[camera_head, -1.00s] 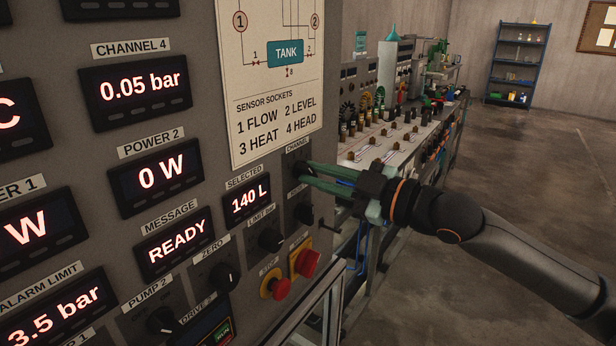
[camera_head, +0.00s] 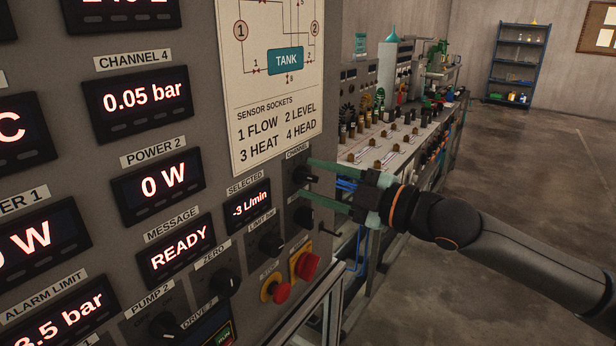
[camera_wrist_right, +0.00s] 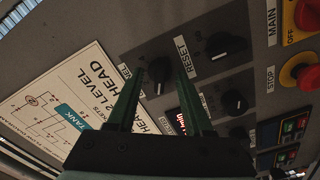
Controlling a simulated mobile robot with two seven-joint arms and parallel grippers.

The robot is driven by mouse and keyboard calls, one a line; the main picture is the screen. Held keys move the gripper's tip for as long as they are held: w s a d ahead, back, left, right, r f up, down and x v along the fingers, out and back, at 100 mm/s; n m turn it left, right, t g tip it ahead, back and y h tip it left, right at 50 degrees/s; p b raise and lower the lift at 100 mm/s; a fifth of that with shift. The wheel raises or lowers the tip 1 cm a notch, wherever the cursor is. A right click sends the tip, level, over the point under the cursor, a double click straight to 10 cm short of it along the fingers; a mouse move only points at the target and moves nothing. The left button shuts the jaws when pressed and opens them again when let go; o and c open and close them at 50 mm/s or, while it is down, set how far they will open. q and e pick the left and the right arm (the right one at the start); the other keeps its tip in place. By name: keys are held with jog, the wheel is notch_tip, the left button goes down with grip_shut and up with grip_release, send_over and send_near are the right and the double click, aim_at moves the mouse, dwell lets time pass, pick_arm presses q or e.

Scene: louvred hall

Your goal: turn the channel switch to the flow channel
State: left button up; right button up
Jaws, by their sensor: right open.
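The channel switch (camera_head: 302,175) is a black knob under the CHANNEL label on the grey panel. The SELECTED display (camera_head: 247,206) beside the switch reads -3 L/min. The sensor chart (camera_head: 272,120) above lists 1 flow, 2 level, 3 heat, 4 head. My left gripper is not in view.
Another black knob (camera_head: 303,215) sits just below the switch, and the limit knob (camera_head: 270,243) is lower left. Red stop (camera_head: 277,290) and main (camera_head: 306,265) controls lie below. A bench with equipment (camera_head: 385,150) stands behind my right gripper.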

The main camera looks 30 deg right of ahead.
aim_at(313, 179)
jog(key=shift+s+d+r+p, duration=0.15)
jog(key=shift+s+p, duration=0.35)
jog(key=shift+p, duration=0.35)
jog(key=shift+s+d+p, duration=0.35)
jog(key=shift+s+p, duration=0.3)
jog(key=shift+p, duration=0.05)
jog(key=shift+s+d, duration=0.1)
jog(key=shift+s, duration=0.2)
jog(key=v, duration=0.4)
jog(key=shift+p, duration=0.4)
